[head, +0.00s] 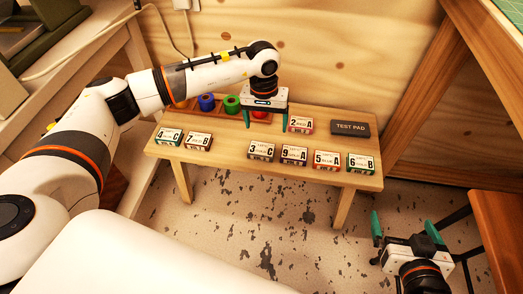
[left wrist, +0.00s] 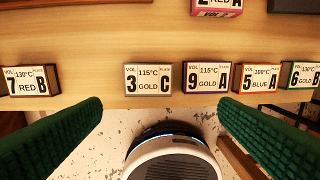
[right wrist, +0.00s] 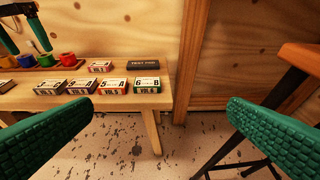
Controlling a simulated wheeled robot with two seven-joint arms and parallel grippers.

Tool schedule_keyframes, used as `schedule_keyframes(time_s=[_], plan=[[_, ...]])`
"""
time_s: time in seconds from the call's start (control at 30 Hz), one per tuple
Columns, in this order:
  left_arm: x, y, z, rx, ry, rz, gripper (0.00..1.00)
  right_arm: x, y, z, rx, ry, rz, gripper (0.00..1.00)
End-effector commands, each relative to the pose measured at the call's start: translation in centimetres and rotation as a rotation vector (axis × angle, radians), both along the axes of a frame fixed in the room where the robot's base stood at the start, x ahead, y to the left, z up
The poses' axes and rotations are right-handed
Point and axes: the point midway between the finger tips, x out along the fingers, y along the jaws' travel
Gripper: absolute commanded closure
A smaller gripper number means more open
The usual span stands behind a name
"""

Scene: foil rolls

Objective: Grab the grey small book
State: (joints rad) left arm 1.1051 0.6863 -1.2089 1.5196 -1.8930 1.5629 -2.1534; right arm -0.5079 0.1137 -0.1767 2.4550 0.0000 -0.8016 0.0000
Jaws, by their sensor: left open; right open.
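Several small labelled books lie on the low wooden bench (head: 225,157). The one marked 3 C (head: 261,151) has a dark greyish edge; it also shows in the left wrist view (left wrist: 151,79). I cannot tell for sure that it is the grey one. To its right lies the book 9 A (head: 293,154), and further left is the book 7 B (head: 198,141). My left gripper (head: 265,119) is open and empty over the back of the bench, behind 3 C. My right gripper (head: 407,232) is open and empty, low beyond the bench's right end.
Books 5 A (head: 326,160), 6 B (head: 360,162), 2 A (head: 300,124) and 4 C (head: 169,136) also lie on the bench. A dark test pad (head: 350,128) is at the back right. A blue cup (head: 207,102) and a green cup (head: 232,103) stand at the back left.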

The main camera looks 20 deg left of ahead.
Motion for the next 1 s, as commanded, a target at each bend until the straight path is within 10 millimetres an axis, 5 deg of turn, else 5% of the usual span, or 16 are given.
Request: schedule_keyframes(time_s=[0.13,0.4,1.0], plan=[[0.2,1.6,-0.6,0.060,0.007,-0.015,0.16,0.5,0.3,0.7,0.013,-0.055,0.004,0.02],[0.1,1.4,-5.0,0.056,0.008,-0.015,0.16,2.1,1.3,4.3,0.074,-0.302,0.019,0.02],[0.1,1.3,-10.0,0.053,0.007,-0.014,0.16,2.1,2.2,10.2,0.172,-0.682,0.042,0.02]])
